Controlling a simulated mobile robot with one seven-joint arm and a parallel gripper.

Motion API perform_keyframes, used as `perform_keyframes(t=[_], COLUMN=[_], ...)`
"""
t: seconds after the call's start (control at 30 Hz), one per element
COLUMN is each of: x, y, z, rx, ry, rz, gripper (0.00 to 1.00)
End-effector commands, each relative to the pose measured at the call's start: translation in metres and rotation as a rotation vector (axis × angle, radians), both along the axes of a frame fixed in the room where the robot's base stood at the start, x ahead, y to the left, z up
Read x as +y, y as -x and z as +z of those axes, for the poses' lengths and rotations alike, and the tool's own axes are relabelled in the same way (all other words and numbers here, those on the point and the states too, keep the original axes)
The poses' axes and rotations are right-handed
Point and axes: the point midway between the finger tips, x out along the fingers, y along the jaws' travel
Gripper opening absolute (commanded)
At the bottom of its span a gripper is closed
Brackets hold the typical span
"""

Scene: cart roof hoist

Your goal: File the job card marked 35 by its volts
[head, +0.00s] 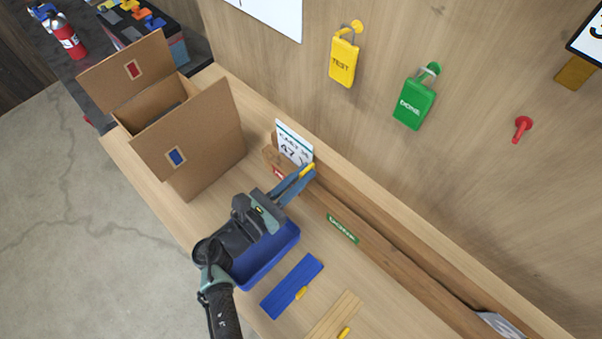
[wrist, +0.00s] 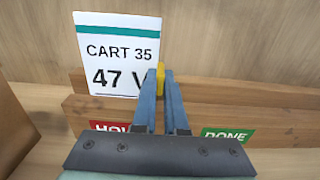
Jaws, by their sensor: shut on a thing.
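The job card (head: 294,143), white with a teal band, reads "CART 35" and "47 V" in the wrist view (wrist: 117,55). It stands upright at the left end of a long wooden rail (head: 400,260), above the red label (wrist: 108,126), partly covered by my fingers. A green DONE label (head: 342,228) is right of the red one.
An open cardboard box (head: 215,140) with red and blue labels stands left. A blue tray (head: 268,258) lies under my gripper, beside a blue strip (head: 292,285). On the wall hang yellow TEST (head: 343,60) and green DONE (head: 413,105) tags; a red peg (head: 522,127) is bare.

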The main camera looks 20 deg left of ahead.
Motion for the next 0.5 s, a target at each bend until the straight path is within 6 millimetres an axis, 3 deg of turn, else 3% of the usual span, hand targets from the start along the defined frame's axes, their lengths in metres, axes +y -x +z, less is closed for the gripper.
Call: perform_keyframes(t=[0.13, 0.17, 0.33, 0.5], x=[0.0002, 0.0002, 0.0002, 0.0002], y=[-0.0002, -0.0001, -0.0001, -0.0001], z=[0.0005, 0.0005, 0.0005, 0.0005], rx=[0.000, 0.000, 0.000, 0.000], ry=[0.000, 0.000, 0.000, 0.000], rz=[0.000, 0.000, 0.000, 0.000], gripper=[0.00, 0.15, 0.45, 0.45])
